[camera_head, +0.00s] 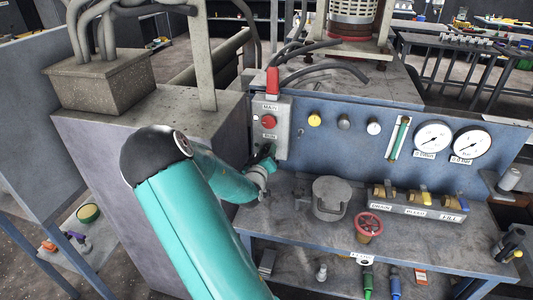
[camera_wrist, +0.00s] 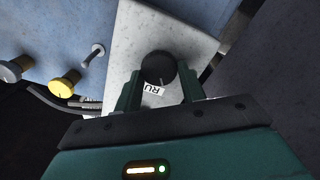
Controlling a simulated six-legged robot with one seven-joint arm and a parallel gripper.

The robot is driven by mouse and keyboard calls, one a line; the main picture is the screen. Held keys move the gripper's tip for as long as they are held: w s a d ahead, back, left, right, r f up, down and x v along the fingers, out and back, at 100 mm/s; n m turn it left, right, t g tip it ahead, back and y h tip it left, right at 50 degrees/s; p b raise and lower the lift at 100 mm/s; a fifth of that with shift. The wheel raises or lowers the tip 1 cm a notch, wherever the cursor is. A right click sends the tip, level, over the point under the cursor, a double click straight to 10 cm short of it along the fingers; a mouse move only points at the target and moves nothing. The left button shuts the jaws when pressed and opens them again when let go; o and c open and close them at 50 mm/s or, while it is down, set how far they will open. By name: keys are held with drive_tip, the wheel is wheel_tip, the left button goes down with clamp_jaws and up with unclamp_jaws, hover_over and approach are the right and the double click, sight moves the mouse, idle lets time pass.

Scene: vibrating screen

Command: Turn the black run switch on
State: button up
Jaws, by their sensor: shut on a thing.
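The black run switch (camera_wrist: 159,68) is a round knob on a light grey switch box (camera_wrist: 185,25), with a partly covered label below it in the wrist view. My gripper (camera_wrist: 160,85) has its two green fingers on either side of the knob, shut on it. In the head view my gripper (camera_head: 266,158) reaches the lower part of the switch box (camera_head: 285,130), and the black knob is hidden behind it.
The blue panel (camera_head: 335,145) right of the box carries a yellow knob (camera_head: 314,119), a grey one, a white one and two gauges (camera_head: 432,138). A lidded grey pot (camera_head: 331,194) and a red handwheel (camera_head: 369,224) stand on the bench below.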

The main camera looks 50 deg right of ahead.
drive_tip(key=n, duration=0.4)
drive_tip(key=shift+f+n, duration=0.15)
drive_tip(key=shift+n, duration=0.25)
idle(0.4)
drive_tip(key=o, duration=1)
drive_tip(key=shift+a, duration=0.1)
drive_tip(key=v, duration=1.3)
drive_tip(key=shift+s+a, duration=0.15)
drive_tip(key=shift+a, duration=0.15)
drive_tip(key=shift+a, duration=0.1)
